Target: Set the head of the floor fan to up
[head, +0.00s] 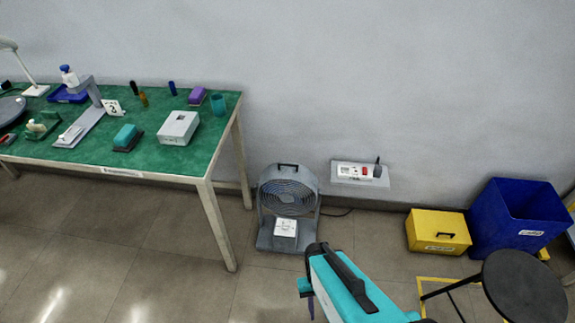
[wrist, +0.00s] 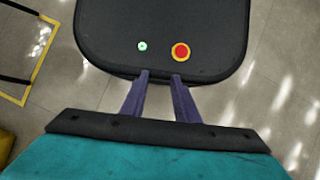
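The grey floor fan (head: 289,189) stands on the floor by the wall, right of the green table, with a black handle on top of its round head. The head sits in an upright frame and its grille faces out into the room; I cannot tell its exact tilt. A white panel (head: 286,227) is on its grey base. My teal arm end is in front of the fan, lower in the head view, and my gripper (head: 308,299) points down. In the wrist view my gripper (wrist: 161,76) has two purple fingers apart with nothing between them. The fan is not in the wrist view.
The green-topped table (head: 185,155) holds several tools and boxes. A small wall shelf (head: 345,180) is right of the fan. A yellow box (head: 438,232), a blue bin (head: 515,217) and a black round stool (head: 524,288) are on the right. The floor left of the fan is clear.

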